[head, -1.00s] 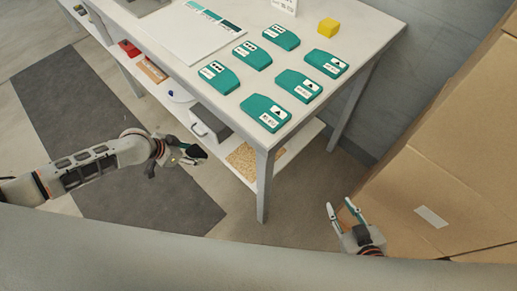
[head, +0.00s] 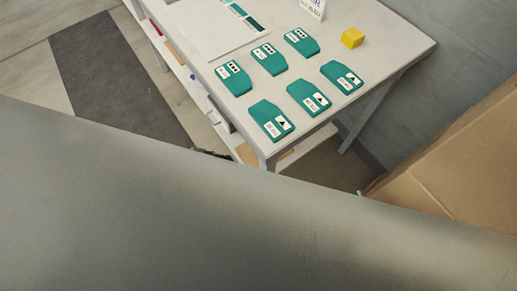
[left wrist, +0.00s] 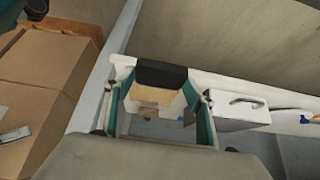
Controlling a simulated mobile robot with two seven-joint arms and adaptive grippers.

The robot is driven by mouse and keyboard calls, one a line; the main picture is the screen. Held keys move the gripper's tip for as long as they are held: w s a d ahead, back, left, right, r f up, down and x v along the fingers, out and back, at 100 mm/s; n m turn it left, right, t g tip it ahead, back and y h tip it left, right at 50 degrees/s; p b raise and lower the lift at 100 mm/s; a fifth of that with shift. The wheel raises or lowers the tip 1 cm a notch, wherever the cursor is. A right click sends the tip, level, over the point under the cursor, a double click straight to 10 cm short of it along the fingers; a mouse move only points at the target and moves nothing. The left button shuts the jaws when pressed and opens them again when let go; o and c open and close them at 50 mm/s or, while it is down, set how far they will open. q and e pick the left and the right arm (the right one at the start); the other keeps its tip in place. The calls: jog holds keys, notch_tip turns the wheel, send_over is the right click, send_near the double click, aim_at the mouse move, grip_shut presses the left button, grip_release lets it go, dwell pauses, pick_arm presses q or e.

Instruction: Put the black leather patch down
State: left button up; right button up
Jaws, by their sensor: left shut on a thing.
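The black leather patch (left wrist: 161,74) is a small dark block in the left wrist view. My left gripper (left wrist: 160,88) is shut on it, with its teal-padded fingers on either side. Behind the patch is the white lower shelf of the table with a tan speckled board (left wrist: 150,97) on it. I cannot tell how far the patch is from the shelf. In the head view my own grey body covers the lower half and hides most of the left arm. Only a dark sliver shows by the table's near left side. My right gripper is not in view.
A white bin (left wrist: 237,108) with a handle stands on the lower shelf. A cardboard box (head: 450,165) stands at the right.

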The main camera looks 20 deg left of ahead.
pick_arm(q)
jog(key=w+d, duration=0.2)
jog(key=w, duration=0.1)
jog(key=w+d, duration=0.3)
jog(key=w, duration=0.1)
jog(key=w+d+b, duration=0.1)
jog(key=w+d, duration=0.2)
jog(key=shift+w+d, duration=0.15)
jog(key=f, duration=0.1)
jog(key=f+b, duration=0.1)
jog(key=f, duration=0.1)
jog(key=shift+w+d+f, duration=0.15)
jog(key=shift+w, duration=0.05)
jog(key=shift+f+b, duration=0.25)
jog(key=shift+b, duration=0.1)
jog(key=shift+r, duration=0.15)
jog(key=o, duration=0.9)
